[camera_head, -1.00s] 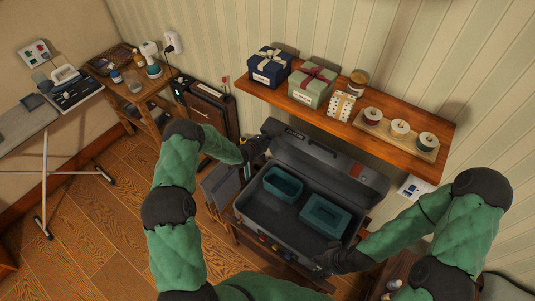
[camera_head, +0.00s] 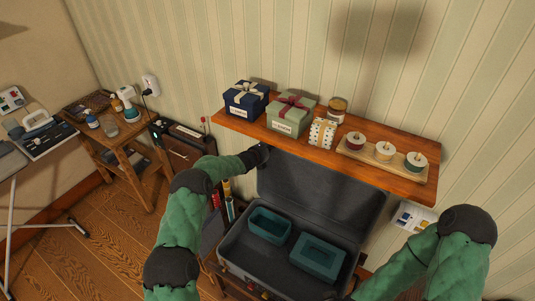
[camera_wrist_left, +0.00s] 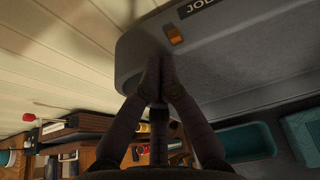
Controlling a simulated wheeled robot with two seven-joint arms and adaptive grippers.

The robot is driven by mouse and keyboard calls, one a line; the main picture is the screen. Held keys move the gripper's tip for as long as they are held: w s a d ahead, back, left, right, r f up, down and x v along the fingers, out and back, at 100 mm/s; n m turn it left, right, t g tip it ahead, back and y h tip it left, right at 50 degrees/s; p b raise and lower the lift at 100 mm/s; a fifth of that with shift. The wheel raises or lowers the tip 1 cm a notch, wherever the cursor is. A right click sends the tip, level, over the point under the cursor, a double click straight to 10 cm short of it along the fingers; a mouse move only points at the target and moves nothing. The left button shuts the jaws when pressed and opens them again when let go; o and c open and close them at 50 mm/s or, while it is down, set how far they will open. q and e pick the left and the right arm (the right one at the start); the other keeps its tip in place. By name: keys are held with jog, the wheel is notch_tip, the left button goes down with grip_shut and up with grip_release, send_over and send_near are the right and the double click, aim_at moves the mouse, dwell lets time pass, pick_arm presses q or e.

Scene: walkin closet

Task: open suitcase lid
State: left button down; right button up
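The grey suitcase (camera_head: 236,262) lies open below the wall shelf, with two teal trays (camera_head: 269,226) (camera_head: 318,257) inside. Its lid (camera_head: 318,195) stands up steeply at the back, close under the shelf. My left gripper (camera_head: 262,155) is at the lid's upper left corner. In the left wrist view, the left gripper's fingers (camera_wrist_left: 160,72) are together against the lid (camera_wrist_left: 235,70), near an orange patch and a dark label; no lid edge shows clearly between them. My right gripper (camera_head: 352,287) is by the suitcase's front right corner, mostly hidden at the frame's bottom.
The wooden shelf (camera_head: 225,119) above the lid holds gift boxes (camera_head: 290,117), a jar and a board with thread spools (camera_head: 384,151). A side table (camera_head: 100,145) with bottles and an ironing board (camera_head: 12,163) stand left. Wooden floor (camera_head: 115,240) is clear between.

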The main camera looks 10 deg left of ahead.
dwell(0.5)
pick_arm(q)
jog(key=v, duration=1.2)
jog(key=s+d+f+m+g+b, duration=0.2)
jog(key=s+d+f+m+g, duration=0.15)
jog(key=s+f, duration=0.45)
jog(key=s+d+f+m+g+b, duration=0.25)
jog(key=s+f+m, duration=0.25)
jog(key=s+f, duration=0.25)
jog(key=s+d+f+m+g+b, duration=0.1)
jog(key=s+d+f+m+g, duration=0.25)
jog(key=s+f, duration=0.45)
jog(key=s+d+f+m+g+b, duration=0.1)
jog(key=s+f+m+b, duration=0.2)
jog(key=s+f+m, duration=0.3)
jog(key=s+d+f+m+g+b, duration=0.2)
jog(key=s+f+m+b, duration=0.2)
jog(key=s+m, duration=0.8)
jog(key=s+f, duration=0.2)
jog(key=s, duration=0.3)
jog(key=shift+s+f, duration=0.2)
jog(key=shift+s, duration=0.15)
